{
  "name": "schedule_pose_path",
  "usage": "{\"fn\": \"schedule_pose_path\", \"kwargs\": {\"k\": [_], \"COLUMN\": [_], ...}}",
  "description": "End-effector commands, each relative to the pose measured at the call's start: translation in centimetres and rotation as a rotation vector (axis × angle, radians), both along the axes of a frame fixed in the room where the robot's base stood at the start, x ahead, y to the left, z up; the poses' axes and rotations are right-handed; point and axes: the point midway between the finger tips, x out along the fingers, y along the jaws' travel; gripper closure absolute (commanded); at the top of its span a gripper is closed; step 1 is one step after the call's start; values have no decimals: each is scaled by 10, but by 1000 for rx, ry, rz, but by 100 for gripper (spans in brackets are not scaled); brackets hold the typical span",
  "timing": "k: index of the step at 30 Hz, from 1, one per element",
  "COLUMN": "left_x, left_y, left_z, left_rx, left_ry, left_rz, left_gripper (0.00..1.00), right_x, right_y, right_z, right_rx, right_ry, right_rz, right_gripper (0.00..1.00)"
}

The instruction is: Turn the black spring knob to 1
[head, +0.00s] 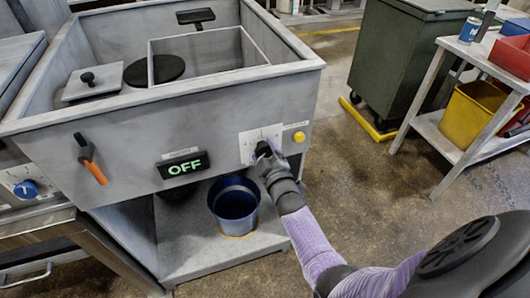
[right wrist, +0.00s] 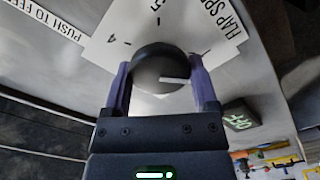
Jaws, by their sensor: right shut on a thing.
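The black spring knob (right wrist: 158,62) is round and sits on a white marked plate (right wrist: 108,42) in the right wrist view. Its white pointer line points to the right in that view. Number marks lie beyond the knob; which one the pointer meets I cannot tell. My right gripper (right wrist: 160,75) has its two purple fingers on either side of the knob, shut on it. In the head view the knob (head: 263,149) is on the front panel, partly covered by my right gripper (head: 269,160). My left gripper is not in view.
A yellow button (head: 298,137) is just right of the plate. A display (head: 183,166) reading OFF and an orange-handled lever (head: 94,168) are to its left. A blue bucket (head: 235,203) stands on the shelf below. A dark wheeled bin (head: 400,60) stands behind open floor.

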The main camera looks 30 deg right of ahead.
Motion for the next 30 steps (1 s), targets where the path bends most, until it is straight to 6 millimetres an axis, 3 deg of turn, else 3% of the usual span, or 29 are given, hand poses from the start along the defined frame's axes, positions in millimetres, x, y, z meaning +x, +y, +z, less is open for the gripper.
{"fn": "schedule_pose_path", "kwargs": {"k": [10, 27, 28, 30], "left_x": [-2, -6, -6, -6], "left_y": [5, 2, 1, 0], "left_z": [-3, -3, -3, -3], "left_rx": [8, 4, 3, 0], "left_ry": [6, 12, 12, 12], "left_rz": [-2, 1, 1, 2], "left_gripper": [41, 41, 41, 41], "right_x": [-1, -1, -1, -1], "right_y": [1, 1, 1, 1], "right_z": [-2, -2, -2, -2], "right_rx": [-131, -159, -159, -158], "right_ry": [37, 44, 44, 44], "right_rz": [0, 1, 1, 1], "right_gripper": [83, 83, 22, 8]}}
